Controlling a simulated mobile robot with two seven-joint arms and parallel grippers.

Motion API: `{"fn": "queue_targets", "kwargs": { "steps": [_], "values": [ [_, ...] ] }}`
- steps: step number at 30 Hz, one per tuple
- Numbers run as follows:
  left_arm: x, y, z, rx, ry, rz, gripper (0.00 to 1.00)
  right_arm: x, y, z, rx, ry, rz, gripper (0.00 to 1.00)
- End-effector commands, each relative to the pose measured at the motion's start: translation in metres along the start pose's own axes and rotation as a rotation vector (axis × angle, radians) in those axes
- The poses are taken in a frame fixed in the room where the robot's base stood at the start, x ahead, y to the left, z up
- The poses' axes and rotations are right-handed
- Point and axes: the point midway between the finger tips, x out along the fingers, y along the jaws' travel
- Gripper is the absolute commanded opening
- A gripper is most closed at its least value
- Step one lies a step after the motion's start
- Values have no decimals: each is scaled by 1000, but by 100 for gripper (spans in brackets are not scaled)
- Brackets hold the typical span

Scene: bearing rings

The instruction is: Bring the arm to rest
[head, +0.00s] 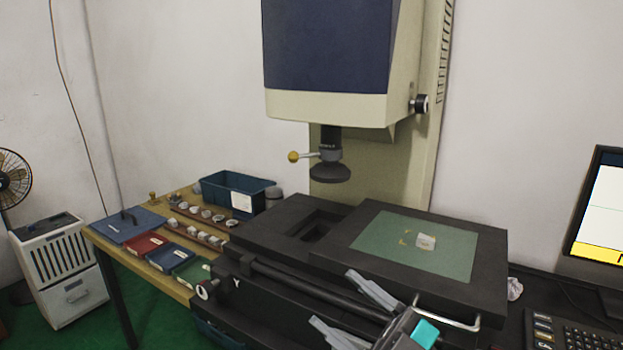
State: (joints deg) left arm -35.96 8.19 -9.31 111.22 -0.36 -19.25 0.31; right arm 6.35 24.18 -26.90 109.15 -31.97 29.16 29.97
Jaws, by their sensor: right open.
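My right gripper (332,298) comes in from the bottom edge, in front of the measuring machine's stage. Its two pale grey fingers are spread apart and nothing shows between them. A small white ring-like piece (426,241) lies on the green plate (375,240) of the stage, behind and to the right of the fingers, apart from them. More small rings (207,214) sit in brown racks on the wooden table at the left. My left gripper is not in view.
The machine's dark lens (330,172) hangs above the black stage (480,285). A blue bin (238,190) and red, blue and green trays (145,244) stand on the wooden table (103,243). A monitor (600,215) and keyboard (570,330) are at the right.

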Motion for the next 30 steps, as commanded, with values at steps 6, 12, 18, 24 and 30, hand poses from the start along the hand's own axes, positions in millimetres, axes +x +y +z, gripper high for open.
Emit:
{"fn": "queue_targets", "kwargs": {
  "steps": [6, 12, 18, 24, 30],
  "values": [
    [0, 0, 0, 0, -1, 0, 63, -97, -19, 91, 219, -482, 363, 67],
    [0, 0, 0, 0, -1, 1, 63, -213, -85, 139, 419, -942, 503, 67],
    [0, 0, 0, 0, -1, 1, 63, -282, -138, 144, 547, -1200, 519, 67],
    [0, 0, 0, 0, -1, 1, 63, -298, -152, 142, 579, -1259, 516, 67],
    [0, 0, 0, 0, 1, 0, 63, -297, -151, 142, 578, -1257, 516, 67]
  ]
}}
